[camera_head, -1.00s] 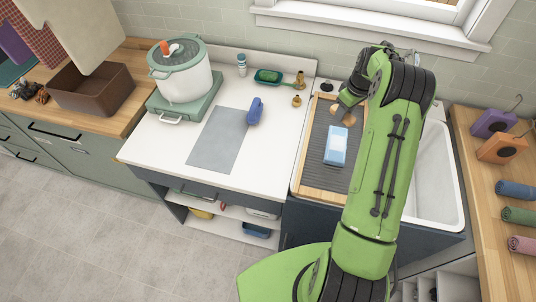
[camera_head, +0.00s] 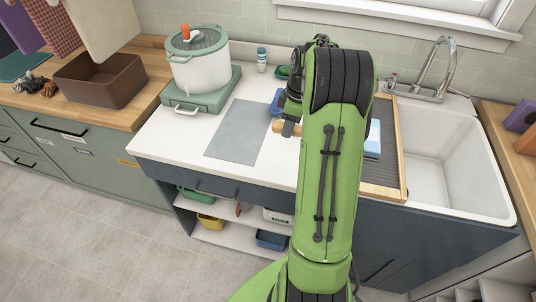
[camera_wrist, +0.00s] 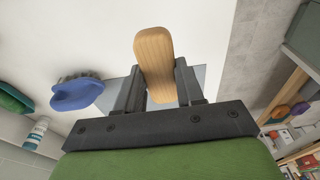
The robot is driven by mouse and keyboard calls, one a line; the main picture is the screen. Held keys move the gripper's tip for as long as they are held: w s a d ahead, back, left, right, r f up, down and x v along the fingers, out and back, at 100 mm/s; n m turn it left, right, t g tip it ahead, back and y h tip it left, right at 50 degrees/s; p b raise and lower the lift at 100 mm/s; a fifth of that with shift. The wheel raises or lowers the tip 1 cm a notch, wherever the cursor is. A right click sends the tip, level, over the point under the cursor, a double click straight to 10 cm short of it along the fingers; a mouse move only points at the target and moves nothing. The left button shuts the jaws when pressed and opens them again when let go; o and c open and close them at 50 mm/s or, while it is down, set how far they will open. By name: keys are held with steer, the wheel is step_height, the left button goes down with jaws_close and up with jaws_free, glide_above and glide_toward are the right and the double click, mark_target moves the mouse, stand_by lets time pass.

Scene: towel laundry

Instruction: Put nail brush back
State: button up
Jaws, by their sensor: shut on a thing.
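My gripper (camera_head: 291,129) is shut on a light wooden, round-ended block, the nail brush (camera_wrist: 154,55). Its fingers press its sides in the wrist view, and the block sticks out beyond them. No bristles show from this side. In the head view a little of the nail brush (camera_head: 279,126) shows left of the gripper, over the white counter near the grey mat. A blue brush with dark bristles (camera_wrist: 77,94) lies on the counter apart from my gripper; in the head view the blue brush (camera_head: 276,101) is partly hidden by my arm.
A grey mat (camera_head: 238,132) lies on the counter. Behind are a pot (camera_head: 198,68) on a green scale-like base, a small bottle (camera_head: 262,58) and a green dish (camera_head: 283,72). A wood-edged drying rack (camera_head: 392,150) and sink (camera_head: 452,165) are right. Shelves below hold several bins.

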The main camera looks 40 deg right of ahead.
step_height(320, 180, down, 8)
steer(key=shift+d+r+b, duration=0.1)
steer(key=shift+r+b, duration=0.1)
steer(key=shift+b, duration=0.2)
